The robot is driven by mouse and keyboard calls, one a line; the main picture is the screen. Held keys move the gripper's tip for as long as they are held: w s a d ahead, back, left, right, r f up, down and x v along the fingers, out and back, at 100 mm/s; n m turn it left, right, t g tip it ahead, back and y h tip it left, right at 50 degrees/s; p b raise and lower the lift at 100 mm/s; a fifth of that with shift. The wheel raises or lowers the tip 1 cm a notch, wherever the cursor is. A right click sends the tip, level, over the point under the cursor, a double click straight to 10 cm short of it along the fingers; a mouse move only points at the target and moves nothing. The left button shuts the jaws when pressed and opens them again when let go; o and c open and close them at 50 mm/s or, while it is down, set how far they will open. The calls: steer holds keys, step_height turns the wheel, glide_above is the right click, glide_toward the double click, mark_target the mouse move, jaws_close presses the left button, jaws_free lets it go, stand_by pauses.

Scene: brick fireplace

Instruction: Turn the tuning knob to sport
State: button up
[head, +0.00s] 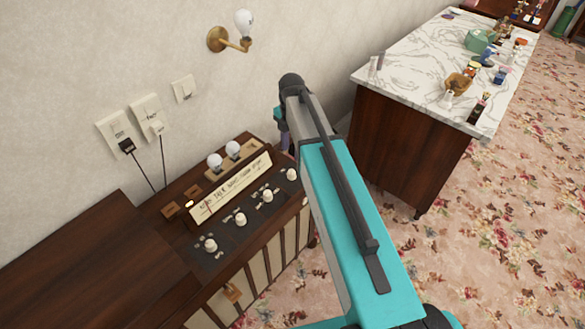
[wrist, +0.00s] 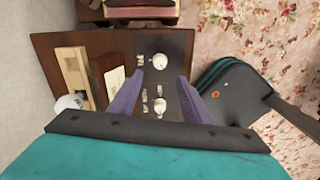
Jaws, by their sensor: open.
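The wooden radio has a slanted cream dial (head: 230,187) with dark words too small to read with certainty. Its dark front panel carries several white knobs, among them the leftmost knob (head: 210,245), a second knob (head: 240,219), a third knob (head: 267,195) and the rightmost knob (head: 291,174). I cannot tell which is the tuning knob. My gripper (wrist: 160,77) is open above the panel, its purple fingers pointing down at it. In the wrist view, one white knob (wrist: 159,61) shows just beyond the fingertips and another knob (wrist: 160,105) appears between the fingers. In the head view, my arm mostly hides the gripper.
Two bulbs (head: 223,156) stand behind the dial. Two plugs with cords hang from wall outlets (head: 146,117), and a wall lamp (head: 231,35) sits above. A marble-topped cabinet (head: 410,50) with small items stands to the right. Flowered carpet (head: 510,200) lies open at right.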

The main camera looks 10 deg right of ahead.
mark_target(292, 172)
steer(key=shift+f+p, duration=1.2)
steer(key=shift+f, duration=4.2)
steer(key=c, duration=1)
steer(key=shift+c, duration=0.2)
